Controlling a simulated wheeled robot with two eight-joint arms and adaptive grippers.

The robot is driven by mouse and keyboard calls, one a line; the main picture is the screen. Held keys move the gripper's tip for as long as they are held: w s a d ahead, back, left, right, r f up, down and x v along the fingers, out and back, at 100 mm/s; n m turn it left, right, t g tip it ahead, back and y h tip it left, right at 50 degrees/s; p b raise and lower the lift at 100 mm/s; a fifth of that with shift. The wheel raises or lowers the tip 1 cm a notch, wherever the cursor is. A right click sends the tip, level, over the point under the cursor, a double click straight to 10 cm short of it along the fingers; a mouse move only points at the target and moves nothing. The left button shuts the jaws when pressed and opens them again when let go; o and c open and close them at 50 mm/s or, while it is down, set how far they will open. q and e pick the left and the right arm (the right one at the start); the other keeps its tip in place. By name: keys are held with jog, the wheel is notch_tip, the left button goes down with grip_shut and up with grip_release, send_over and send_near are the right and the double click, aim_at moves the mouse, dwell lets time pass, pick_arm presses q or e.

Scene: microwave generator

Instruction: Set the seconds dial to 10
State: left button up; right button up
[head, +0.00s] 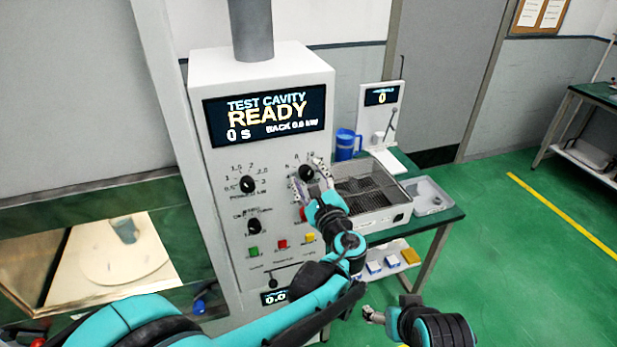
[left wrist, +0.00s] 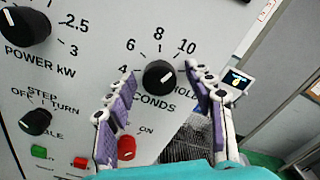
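The seconds dial (left wrist: 160,77) is a round black knob with a white pointer line. In the left wrist view its line slants up and right, roughly toward the 10 side; the exact setting is hard to tell. In the head view the dial (head: 306,172) is on the white panel, partly behind my left gripper (head: 309,178). In the left wrist view my left gripper (left wrist: 162,80) is open, its purple-padded fingers on either side of the dial with visible gaps. My right gripper (head: 373,316) is low at the bottom, away from the panel; its opening is unclear.
The power dial (head: 247,184) and step dial (head: 254,226) are left of the seconds dial. Green (head: 253,252), red (head: 282,244) and yellow (head: 310,237) buttons sit below. The display (head: 266,115) reads READY and 0 s. A wire basket tray (head: 402,214) stands to the right.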

pick_arm(q)
jog(key=v, duration=0.7)
jog(key=shift+s, duration=0.25)
jog(key=shift+d, duration=0.1)
